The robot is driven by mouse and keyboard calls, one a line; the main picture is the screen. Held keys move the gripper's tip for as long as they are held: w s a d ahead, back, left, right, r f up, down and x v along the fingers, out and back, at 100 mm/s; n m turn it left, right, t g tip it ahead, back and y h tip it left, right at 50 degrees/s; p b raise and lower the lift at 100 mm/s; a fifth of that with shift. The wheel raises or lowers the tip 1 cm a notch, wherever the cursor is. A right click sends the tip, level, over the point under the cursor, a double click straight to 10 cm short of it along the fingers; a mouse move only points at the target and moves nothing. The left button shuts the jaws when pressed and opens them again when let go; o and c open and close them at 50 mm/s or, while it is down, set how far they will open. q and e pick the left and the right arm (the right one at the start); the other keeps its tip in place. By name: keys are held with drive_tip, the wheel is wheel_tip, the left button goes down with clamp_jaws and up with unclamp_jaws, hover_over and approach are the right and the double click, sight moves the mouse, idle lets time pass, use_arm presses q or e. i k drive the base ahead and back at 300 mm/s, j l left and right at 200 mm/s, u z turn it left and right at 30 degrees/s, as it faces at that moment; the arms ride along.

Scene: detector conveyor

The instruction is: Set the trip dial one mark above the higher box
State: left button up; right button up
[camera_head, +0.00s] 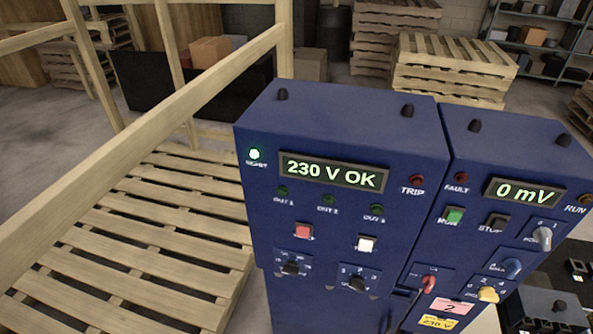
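A blue control cabinet (330,130) stands in the middle, its display (332,172) reading "230 V OK". Two black dials (290,268) and (357,283) sit low on its face, below a red button (303,231) and a white button (366,243). A second blue unit (500,150) adjoins it on the right, its display (525,192) reading "0 mV". That unit carries a grey knob (543,237), a blue knob (512,268), a yellow knob (488,294) and a red knob (429,285). I cannot read which is the trip dial. No detector boxes are identifiable. Neither gripper shows.
A wooden frame and slatted pallet (150,250) fill the left. Stacked pallets (455,68) and a shelf (540,40) stand behind. A cardboard box (210,50) lies at the back left. Dark equipment (545,308) is cut off at the lower right.

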sight(291, 268)
drive_tip(key=k+j, duration=0.1)
drive_tip(key=i+l+z, duration=0.15)
drive_tip(key=l, duration=0.2)
drive_tip(key=l+z, duration=0.35)
drive_tip(key=i+l+z, duration=0.1)
drive_tip(key=l+z, duration=0.3)
drive_tip(key=i+l+z, duration=0.1)
drive_tip(key=l+z, duration=0.25)
drive_tip(key=i+l+z, duration=0.15)
drive_tip(key=l+z, duration=0.2)
drive_tip(key=i+l+z, duration=0.2)
drive_tip(key=z, duration=0.15)
drive_tip(key=l, duration=0.1)
